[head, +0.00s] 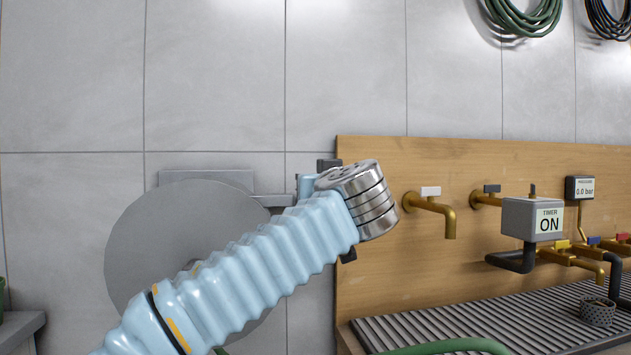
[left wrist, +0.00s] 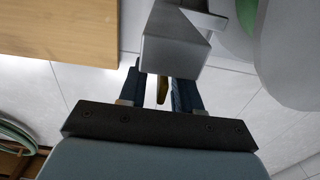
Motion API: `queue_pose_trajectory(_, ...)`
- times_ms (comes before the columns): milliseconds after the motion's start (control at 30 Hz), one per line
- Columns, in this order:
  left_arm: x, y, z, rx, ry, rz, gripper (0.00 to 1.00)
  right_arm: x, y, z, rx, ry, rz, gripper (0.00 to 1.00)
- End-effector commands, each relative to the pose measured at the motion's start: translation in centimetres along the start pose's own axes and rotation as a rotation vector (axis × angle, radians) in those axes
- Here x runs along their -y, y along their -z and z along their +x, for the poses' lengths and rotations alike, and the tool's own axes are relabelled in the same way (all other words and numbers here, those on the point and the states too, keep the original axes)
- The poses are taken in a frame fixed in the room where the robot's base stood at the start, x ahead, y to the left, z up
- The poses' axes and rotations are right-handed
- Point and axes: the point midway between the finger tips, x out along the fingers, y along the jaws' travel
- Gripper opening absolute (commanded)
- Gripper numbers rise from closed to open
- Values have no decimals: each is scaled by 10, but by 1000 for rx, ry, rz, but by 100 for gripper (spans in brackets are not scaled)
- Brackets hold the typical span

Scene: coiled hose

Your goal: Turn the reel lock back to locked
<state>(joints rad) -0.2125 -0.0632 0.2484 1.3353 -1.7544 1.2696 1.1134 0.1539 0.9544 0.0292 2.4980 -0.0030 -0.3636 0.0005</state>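The reel (head: 150,240) is a large grey disc against the wall in the head view, partly behind my left arm. Its grey arm (head: 272,199) reaches right, behind my left wrist. In the left wrist view a grey metal block (left wrist: 172,50) is close in front of my left gripper (left wrist: 160,84). The gripper's two dark blue fingers stand apart. The lock's position cannot be read; my wrist hides that area in the head view. My right gripper is not in view.
A wooden panel (head: 375,275) to the right carries brass taps (head: 440,208), a timer box (head: 520,217) reading ON and a gauge (head: 580,188) at 0.0 bar. A ribbed drain tray (head: 430,330) lies below. Hose coils (head: 525,18) hang top right. The upper-left wall is bare.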

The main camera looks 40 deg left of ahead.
Motion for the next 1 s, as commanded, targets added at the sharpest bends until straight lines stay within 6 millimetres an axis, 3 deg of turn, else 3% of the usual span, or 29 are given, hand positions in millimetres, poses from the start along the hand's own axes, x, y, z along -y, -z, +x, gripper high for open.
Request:
queue_pose_trajectory(133, 0, 0, 13, 1, 1, 0, 33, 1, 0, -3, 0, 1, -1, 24)
queue_pose_trajectory(433, 0, 0, 15, 0, -1, 0, 33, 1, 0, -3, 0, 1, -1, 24)
queue_pose_trajectory(667, 0, 0, 15, 0, -1, 0, 0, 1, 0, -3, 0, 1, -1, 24)
queue_pose_trajectory(1000, 0, -1, 15, 0, -17, -1, 0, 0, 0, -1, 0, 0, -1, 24)
